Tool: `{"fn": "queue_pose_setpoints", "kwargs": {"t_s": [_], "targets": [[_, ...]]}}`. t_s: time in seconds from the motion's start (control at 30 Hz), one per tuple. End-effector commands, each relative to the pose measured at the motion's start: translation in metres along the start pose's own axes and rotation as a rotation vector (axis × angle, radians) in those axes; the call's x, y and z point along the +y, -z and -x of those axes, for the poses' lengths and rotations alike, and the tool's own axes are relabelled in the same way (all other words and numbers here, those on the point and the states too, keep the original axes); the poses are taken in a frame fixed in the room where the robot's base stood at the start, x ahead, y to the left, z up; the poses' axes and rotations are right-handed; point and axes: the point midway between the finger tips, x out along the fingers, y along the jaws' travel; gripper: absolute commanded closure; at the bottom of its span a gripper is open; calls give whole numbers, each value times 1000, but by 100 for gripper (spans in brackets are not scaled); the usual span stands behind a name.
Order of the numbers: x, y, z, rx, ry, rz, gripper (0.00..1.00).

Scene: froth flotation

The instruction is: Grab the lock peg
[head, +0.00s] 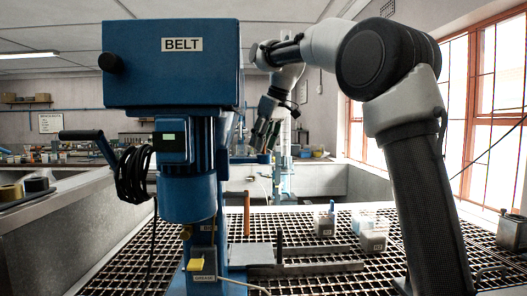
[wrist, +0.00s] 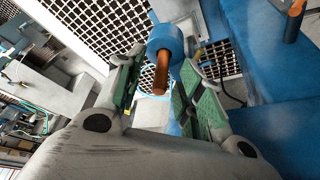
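No part is clearly marked as the lock peg. In the wrist view a copper-brown rod (wrist: 162,70) comes out of a blue round collar (wrist: 165,40), between the fingers of my gripper (wrist: 155,88). The fingers stand apart, with green pads, and no grip on the rod shows. An orange peg-like part (wrist: 293,10) is at the top right of the wrist view, on blue metal. In the head view my gripper (head: 263,143) is behind and right of the blue machine (head: 172,65) labelled BELT. An upright orange-brown rod (head: 246,212) stands beside the machine column.
A black metal grating (head: 335,250) spreads below. On it stand a grey metal block with a long bar (head: 310,268) and small containers (head: 373,238). A side bench (head: 50,235) is at left, barred windows at right. The machine body blocks part of the head view.

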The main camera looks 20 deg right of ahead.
Motion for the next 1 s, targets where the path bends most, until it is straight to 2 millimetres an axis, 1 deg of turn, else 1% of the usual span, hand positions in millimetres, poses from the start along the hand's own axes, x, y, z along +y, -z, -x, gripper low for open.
{"fn": "queue_pose_setpoints", "kwargs": {"t_s": [0.17, 0.2, 0.4, 0.77, 0.87, 1.0], "targets": [[0, 0, -1, 1, -1, 0, 62], [0, 0, -1, 1, -1, 0, 64], [0, 0, 0, 1, -1, 0, 100], [0, 1, 1, 1, -1, 0, 100], [1, 3, 6, 3, -1, 0, 100], [1, 10, 21, 4, -2, 0, 100]]}}
